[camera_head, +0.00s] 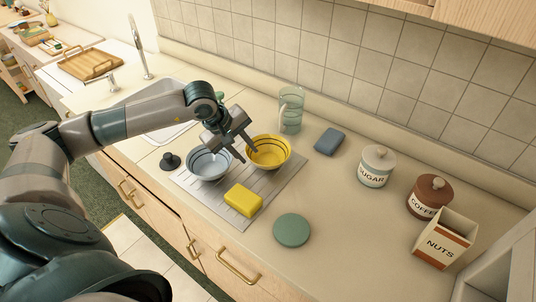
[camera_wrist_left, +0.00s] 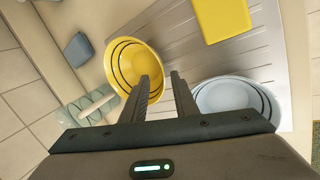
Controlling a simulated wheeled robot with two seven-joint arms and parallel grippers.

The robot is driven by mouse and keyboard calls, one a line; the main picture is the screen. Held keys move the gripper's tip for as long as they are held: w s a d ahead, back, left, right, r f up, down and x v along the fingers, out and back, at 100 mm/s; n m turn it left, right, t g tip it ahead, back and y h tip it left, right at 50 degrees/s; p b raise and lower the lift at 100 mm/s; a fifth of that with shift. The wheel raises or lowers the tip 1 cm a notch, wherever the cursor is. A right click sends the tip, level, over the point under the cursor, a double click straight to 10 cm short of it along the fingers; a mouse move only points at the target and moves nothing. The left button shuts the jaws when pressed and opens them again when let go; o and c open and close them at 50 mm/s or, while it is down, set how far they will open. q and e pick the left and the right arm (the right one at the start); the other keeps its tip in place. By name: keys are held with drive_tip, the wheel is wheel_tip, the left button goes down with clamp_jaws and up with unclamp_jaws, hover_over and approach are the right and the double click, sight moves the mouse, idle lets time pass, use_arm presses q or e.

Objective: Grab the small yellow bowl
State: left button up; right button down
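The small yellow bowl (camera_head: 272,152) stands upright on the grooved drainboard, right of a pale blue bowl (camera_head: 208,167). Both have dark rings inside. My left gripper (camera_head: 247,157) is open and points down at the yellow bowl's near-left rim. In the left wrist view, one finger overlaps the yellow bowl (camera_wrist_left: 124,62) and the other finger is outside it, toward the blue bowl (camera_wrist_left: 238,95). The rim lies about between the fingertips (camera_wrist_left: 160,76); contact cannot be told. My right gripper is not in view.
A yellow sponge (camera_head: 243,200) lies in front of the bowls on the drainboard (camera_head: 200,193). A striped glass mug (camera_head: 291,110) stands close behind the yellow bowl. A blue-grey sponge (camera_head: 329,141), green disc (camera_head: 292,230), sugar jar (camera_head: 375,167), coffee jar (camera_head: 428,197) and nuts box (camera_head: 443,240) are to the right.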

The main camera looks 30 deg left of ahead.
sight(251, 158)
use_arm(q)
drive_tip(key=shift+p+x, duration=1)
drive_tip(key=shift+p, duration=0.25)
drive_tip(key=shift+p+x, duration=0.55)
drive_tip(key=shift+x, duration=0.55)
drive_tip(key=shift+w+d+f, duration=0.1)
drive_tip(key=shift+d+f, duration=0.05)
drive_tip(key=shift+f, duration=0.35)
clamp_jaws()
